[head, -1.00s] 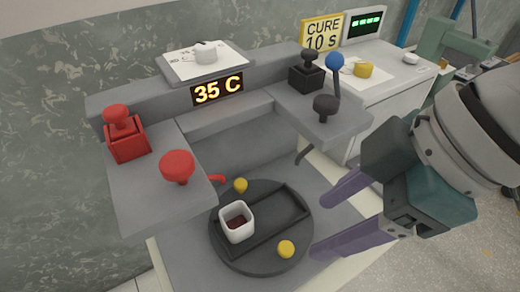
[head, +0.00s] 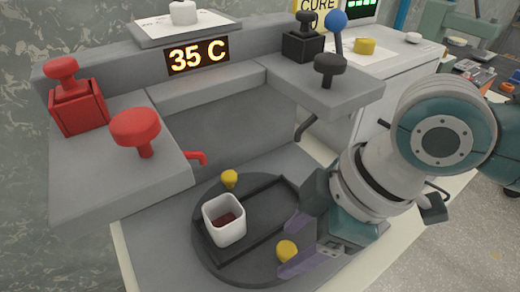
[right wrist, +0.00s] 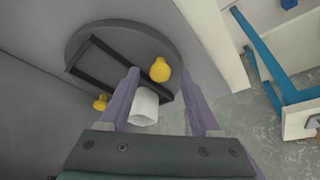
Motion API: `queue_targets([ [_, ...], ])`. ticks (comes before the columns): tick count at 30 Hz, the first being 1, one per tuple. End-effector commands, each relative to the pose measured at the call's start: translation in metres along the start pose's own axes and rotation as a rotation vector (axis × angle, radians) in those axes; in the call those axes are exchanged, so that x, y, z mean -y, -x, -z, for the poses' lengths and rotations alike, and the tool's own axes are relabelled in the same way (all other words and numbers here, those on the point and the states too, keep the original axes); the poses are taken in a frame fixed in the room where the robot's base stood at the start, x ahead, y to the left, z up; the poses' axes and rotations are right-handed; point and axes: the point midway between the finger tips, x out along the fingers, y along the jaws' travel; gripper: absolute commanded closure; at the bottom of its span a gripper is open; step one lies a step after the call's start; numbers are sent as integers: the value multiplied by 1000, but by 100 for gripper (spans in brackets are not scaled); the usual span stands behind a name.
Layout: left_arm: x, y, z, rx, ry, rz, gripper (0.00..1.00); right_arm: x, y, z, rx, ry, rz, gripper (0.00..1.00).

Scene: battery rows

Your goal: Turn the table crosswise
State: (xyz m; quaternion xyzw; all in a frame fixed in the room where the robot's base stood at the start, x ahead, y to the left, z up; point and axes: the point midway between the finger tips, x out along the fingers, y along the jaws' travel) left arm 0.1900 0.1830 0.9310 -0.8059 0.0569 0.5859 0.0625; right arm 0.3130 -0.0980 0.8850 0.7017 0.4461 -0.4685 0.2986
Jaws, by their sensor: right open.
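The round dark turntable (head: 228,266) lies in the bay under the two side shelves. The long tray frame on it runs from lower left to upper right in the head view. A white cup (head: 224,221) with dark red contents stands in the tray's left end. Yellow knobs stand on either side, a far knob (head: 229,178) and a near knob (head: 287,250). My right gripper (head: 292,243) is open at the near knob's right. In the right wrist view, that knob (right wrist: 160,70) appears between the spread purple fingertips. Contact cannot be told. My left gripper is out of view.
A red knob (head: 135,128) and red spout (head: 198,157) are at the left shelf; a black knob (head: 330,68) and dark spout (head: 306,127) are at the right. The display (head: 199,55) reads 35 C. A counter stands at the back right.

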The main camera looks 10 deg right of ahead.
Motion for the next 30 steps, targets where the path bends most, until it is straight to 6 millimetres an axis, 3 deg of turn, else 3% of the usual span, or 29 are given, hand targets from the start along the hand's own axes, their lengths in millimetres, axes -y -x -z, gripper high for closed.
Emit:
queue_targets([
  [9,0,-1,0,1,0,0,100,0,-4,0,1,1,0,36],
  [26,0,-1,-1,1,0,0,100,0,-4,0,1,0,0,98],
  [30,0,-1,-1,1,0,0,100,0,-4,0,1,0,0,100],
])
